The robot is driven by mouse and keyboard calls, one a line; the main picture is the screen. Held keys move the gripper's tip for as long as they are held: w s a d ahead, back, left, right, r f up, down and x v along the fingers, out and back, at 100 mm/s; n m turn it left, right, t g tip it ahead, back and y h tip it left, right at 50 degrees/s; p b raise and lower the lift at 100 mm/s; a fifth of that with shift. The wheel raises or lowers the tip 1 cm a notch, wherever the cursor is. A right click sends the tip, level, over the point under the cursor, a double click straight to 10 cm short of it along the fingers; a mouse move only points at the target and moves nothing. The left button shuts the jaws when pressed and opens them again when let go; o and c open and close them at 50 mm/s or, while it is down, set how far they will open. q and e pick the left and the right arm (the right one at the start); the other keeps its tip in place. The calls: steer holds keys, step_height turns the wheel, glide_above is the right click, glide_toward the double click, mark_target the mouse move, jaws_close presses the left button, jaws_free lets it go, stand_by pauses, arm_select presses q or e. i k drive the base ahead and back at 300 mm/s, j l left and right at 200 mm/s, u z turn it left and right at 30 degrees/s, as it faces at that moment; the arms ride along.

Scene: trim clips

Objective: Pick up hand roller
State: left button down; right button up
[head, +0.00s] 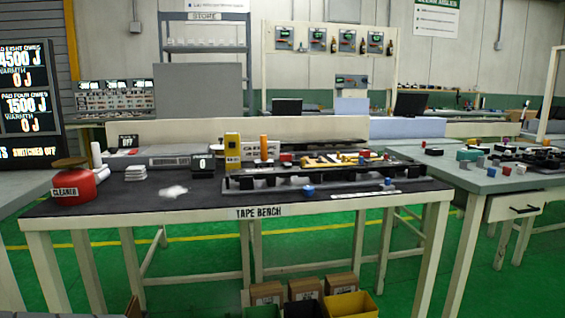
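No hand roller can be made out for certain at this distance. An upright orange cylinder (264,147), possibly a handle, stands beside a yellow block (232,147) at the middle back of the tape bench (130,207). A long dark rail (265,184) with small blue pieces (308,190) lies toward the bench's front right. Neither of my grippers is in view.
Cartons and a yellow bin (352,304) sit below. Another cluttered table (490,181) stands right. The bench's front left is mostly clear.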

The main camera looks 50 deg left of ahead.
mark_target(264, 159)
steer(key=u, duration=1.75)
